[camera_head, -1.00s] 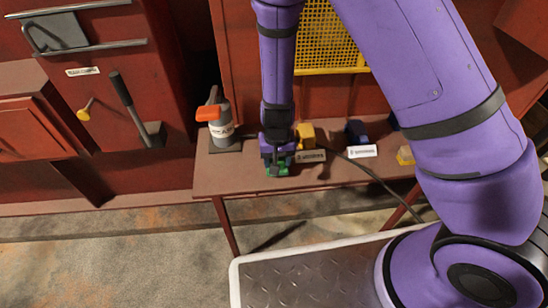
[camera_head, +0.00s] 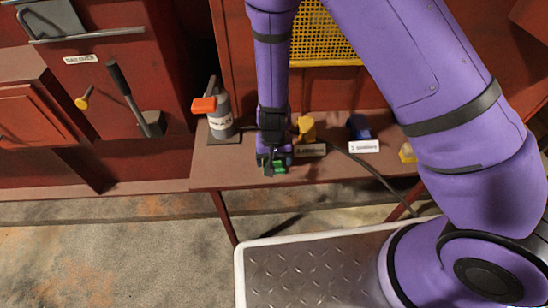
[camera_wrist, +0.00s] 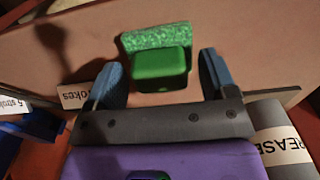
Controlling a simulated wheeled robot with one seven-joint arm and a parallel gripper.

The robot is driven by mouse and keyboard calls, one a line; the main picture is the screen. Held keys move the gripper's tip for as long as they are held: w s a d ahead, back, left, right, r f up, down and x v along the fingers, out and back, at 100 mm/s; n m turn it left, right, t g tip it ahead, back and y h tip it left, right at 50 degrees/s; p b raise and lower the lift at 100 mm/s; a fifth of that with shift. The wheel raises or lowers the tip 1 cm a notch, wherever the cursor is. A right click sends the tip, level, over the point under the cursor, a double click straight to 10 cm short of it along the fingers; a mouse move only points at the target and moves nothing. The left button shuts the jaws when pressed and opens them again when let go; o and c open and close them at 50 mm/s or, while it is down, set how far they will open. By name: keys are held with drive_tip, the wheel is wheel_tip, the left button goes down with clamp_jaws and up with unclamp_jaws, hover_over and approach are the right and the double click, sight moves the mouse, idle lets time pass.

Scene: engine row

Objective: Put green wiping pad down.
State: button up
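The green wiping pad (camera_head: 280,169) lies on the red-brown bench (camera_head: 228,174), near its front edge. In the wrist view the pad has a speckled green base (camera_wrist: 158,38) and a smooth green grip block (camera_wrist: 160,68). My gripper (camera_head: 272,160) points down at the pad. In the wrist view my gripper (camera_wrist: 160,82) is open, with its two blue fingers on either side of the grip block and a visible gap on each side.
A grey grease can (camera_head: 222,122) with an orange part stands left of my gripper. A yellow object (camera_head: 305,129), a blue object (camera_head: 358,127) and white labels (camera_head: 363,147) are to the right. A dark cable crosses the bench. A metal tread plate (camera_head: 310,275) is in front.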

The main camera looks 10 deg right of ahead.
idle(0.3)
wheel_tip(320, 180, up, 11)
idle(0.5)
drive_tip(key=shift+d, duration=0.1)
